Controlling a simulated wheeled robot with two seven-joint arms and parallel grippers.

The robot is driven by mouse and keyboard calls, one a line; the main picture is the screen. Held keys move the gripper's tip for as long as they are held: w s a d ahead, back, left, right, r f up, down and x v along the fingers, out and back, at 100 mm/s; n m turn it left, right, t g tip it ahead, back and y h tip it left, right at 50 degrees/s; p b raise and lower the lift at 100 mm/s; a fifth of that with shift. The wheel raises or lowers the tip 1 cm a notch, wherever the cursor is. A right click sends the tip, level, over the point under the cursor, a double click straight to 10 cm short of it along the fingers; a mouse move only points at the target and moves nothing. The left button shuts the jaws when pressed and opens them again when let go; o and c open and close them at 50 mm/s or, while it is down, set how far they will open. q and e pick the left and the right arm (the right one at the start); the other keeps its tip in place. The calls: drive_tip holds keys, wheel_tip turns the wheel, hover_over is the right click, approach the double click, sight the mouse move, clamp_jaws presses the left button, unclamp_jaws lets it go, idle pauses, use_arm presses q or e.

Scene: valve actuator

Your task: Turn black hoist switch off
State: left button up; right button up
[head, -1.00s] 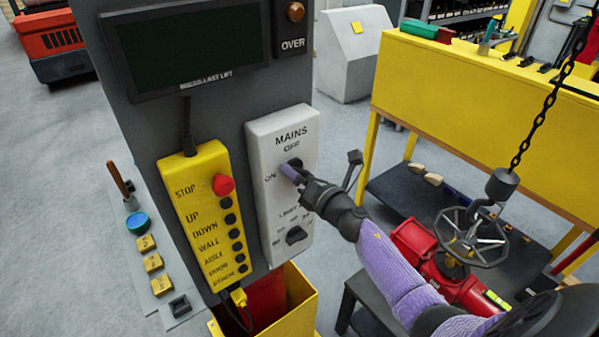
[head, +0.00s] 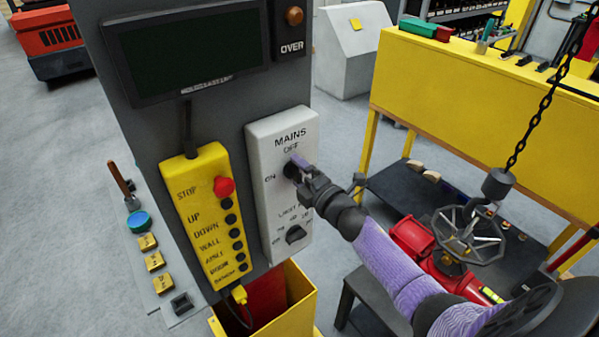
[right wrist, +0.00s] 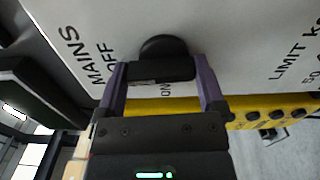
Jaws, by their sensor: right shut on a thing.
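The black hoist switch (right wrist: 163,48) is a round knob with a bar handle on a white panel (head: 268,135) marked MAINS, OFF and ON. My right gripper (head: 299,168) is at this switch and mostly covers it in the head view. In the right wrist view, the purple fingers of my right gripper (right wrist: 162,84) stand on both sides of the bar, shut on it. The OFF mark is above the switch in the head view and ON is to its left. I cannot tell exactly which mark the bar points at. My left gripper is out of view.
A second black knob (head: 296,234) for the load limit sits lower on the panel, below my gripper. A yellow pendant (head: 207,215) with a red stop button hangs to the left. A hoist chain (head: 532,125) and a red valve (head: 450,275) are at the right.

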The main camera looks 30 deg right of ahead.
drive_tip(key=shift+m, duration=0.5)
drive_tip(key=o, duration=1)
drive_tip(key=shift+c, duration=0.2)
drive_tip(key=shift+s, duration=0.15)
drive_tip(key=s, duration=0.9)
drive_tip(key=shift+s+d, duration=0.35)
drive_tip(key=shift+d, duration=0.1)
